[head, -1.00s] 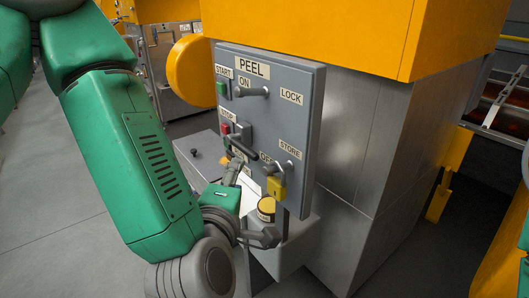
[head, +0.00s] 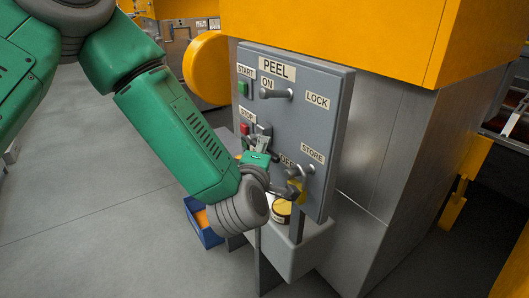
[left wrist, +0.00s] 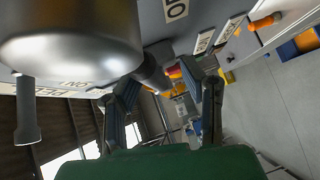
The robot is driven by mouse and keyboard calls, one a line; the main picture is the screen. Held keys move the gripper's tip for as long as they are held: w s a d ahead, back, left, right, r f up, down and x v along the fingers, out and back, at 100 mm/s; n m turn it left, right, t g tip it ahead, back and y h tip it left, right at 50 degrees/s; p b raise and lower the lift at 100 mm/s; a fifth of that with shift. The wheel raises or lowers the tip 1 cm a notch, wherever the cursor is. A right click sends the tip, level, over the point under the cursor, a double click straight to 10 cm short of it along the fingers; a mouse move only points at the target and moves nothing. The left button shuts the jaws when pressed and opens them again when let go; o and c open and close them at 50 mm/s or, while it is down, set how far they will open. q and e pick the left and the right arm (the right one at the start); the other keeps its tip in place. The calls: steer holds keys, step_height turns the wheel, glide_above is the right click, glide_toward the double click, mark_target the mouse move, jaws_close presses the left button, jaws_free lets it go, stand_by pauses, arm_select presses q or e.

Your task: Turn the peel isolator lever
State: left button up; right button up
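The grey PEEL panel (head: 325,135) faces my left arm in the head view. Its isolator lever is mostly hidden behind my left gripper (head: 263,148), which is at the panel's middle, between the ON and OFF labels. In the left wrist view, the two fingers of my left gripper (left wrist: 168,102) stand apart. A dark grey bar (left wrist: 152,74), likely the lever's handle, shows near the left fingertip; I cannot tell whether they touch. A large rounded grey part (left wrist: 70,35) fills the upper left. My right gripper is out of view.
A grey peg (head: 276,94) sticks out by ON. A yellow padlock (head: 298,190) hangs at STORE, partly hidden by my wrist. Green (head: 243,90) and red (head: 244,128) buttons line the left edge. A blue bin (head: 198,222) stands on the floor. Open floor lies left.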

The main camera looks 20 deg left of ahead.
arm_select(q)
steer(key=shift+c, duration=0.8)
steer(key=shift+d, duration=0.15)
steer(key=c, duration=0.7)
steer(key=shift+s+d, duration=0.1)
steer(key=shift+d, duration=0.6)
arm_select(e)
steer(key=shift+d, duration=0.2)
arm_select(q)
steer(key=shift+f, duration=0.1)
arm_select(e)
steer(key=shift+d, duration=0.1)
arm_select(q)
steer(key=shift+g+p, duration=0.3)
steer(key=shift+p, duration=0.1)
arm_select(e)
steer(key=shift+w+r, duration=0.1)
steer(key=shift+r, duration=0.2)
